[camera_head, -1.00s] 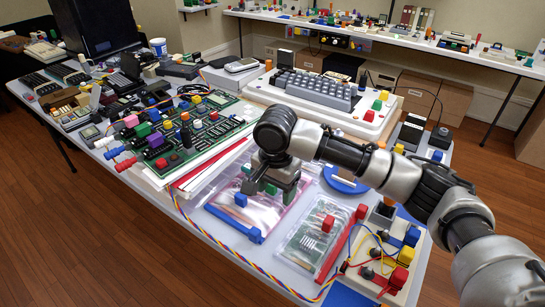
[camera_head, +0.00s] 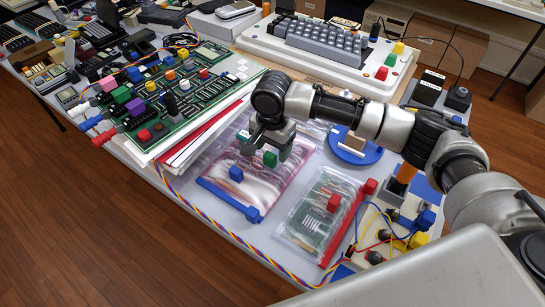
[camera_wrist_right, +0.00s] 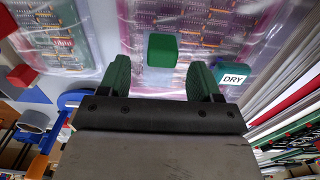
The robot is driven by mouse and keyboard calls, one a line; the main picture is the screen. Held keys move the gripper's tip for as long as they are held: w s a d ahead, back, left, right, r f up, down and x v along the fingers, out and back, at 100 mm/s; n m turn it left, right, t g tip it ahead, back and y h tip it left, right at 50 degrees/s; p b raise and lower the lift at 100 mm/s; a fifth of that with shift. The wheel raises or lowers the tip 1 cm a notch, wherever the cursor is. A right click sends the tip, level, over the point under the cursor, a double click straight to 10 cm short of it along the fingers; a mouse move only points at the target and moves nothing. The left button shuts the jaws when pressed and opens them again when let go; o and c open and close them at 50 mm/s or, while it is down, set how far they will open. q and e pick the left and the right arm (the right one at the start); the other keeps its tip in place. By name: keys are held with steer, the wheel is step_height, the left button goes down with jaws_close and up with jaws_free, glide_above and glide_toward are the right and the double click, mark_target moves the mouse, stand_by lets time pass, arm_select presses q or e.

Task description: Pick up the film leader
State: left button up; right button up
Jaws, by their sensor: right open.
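I cannot tell for sure which thing is the film leader. My right gripper (camera_head: 270,145) hangs open over a clear bag with a pink edge (camera_head: 224,176). A small green block (camera_head: 270,159) lies on this bag beneath the gripper. In the right wrist view the green block (camera_wrist_right: 162,50) shows beyond and between the two green fingertips (camera_wrist_right: 161,75), with a visible gap on each side. A teal block marked "DRY" (camera_wrist_right: 232,77) is close to one finger; it also shows in the head view (camera_head: 243,135). My left gripper is out of view.
A second bag (camera_head: 312,218) with a red block (camera_head: 334,202) lies to the right. A green circuit board (camera_head: 180,95) on papers is at left, a keyboard unit (camera_head: 322,42) behind, a blue disc (camera_head: 355,150) at right. Wires and a breadboard (camera_head: 400,242) are at front right.

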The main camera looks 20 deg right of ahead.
mark_target(271, 153)
step_height(271, 153, down, 3)
steer(key=shift+f, duration=0.2)
steer(key=shift+a, duration=0.1)
steer(key=c, duration=0.9)
steer(key=shift+r, duration=0.1)
